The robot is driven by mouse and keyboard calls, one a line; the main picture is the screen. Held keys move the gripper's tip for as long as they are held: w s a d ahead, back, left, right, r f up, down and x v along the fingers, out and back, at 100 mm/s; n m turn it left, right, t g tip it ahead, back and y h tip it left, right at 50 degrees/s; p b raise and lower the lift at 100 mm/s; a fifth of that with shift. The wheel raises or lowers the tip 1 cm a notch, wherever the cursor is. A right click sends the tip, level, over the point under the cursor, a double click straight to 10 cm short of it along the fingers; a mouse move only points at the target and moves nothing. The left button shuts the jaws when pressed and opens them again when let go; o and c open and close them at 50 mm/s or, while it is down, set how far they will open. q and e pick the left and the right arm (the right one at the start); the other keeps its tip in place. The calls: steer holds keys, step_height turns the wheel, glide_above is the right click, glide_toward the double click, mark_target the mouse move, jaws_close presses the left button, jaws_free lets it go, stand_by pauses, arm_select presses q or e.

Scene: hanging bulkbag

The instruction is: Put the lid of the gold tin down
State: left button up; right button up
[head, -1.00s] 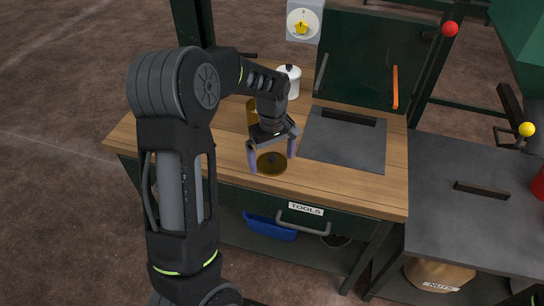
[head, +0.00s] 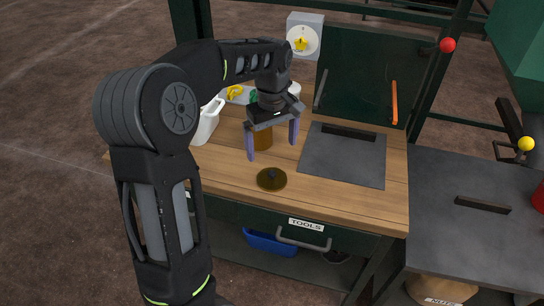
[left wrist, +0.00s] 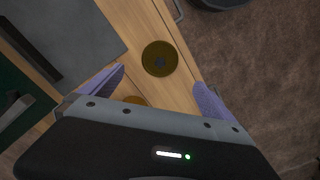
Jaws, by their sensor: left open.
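The lid of the gold tin (head: 271,179), a flat dark-gold disc with a small dark knob, lies on the wooden worktop near its front edge. It also shows in the left wrist view (left wrist: 160,60). The gold tin (head: 263,137) stands behind the lid, partly hidden by my gripper; a bit of it shows in the left wrist view (left wrist: 135,100). My left gripper (head: 272,151) is open and empty, above and behind the lid, with its purple fingers apart and not touching the lid. My right gripper does not show.
A white container (head: 207,122) stands at the worktop's left, and a white pot (head: 295,89) is partly hidden behind my gripper. A grey plate with a dark handle (head: 343,155) lies to the right. A dial box (head: 304,37) stands at the back. Wood around the lid is clear.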

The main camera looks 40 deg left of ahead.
arm_select(q)
steer(key=shift+r, duration=0.55)
steer(key=shift+f, duration=0.1)
stand_by(0.4)
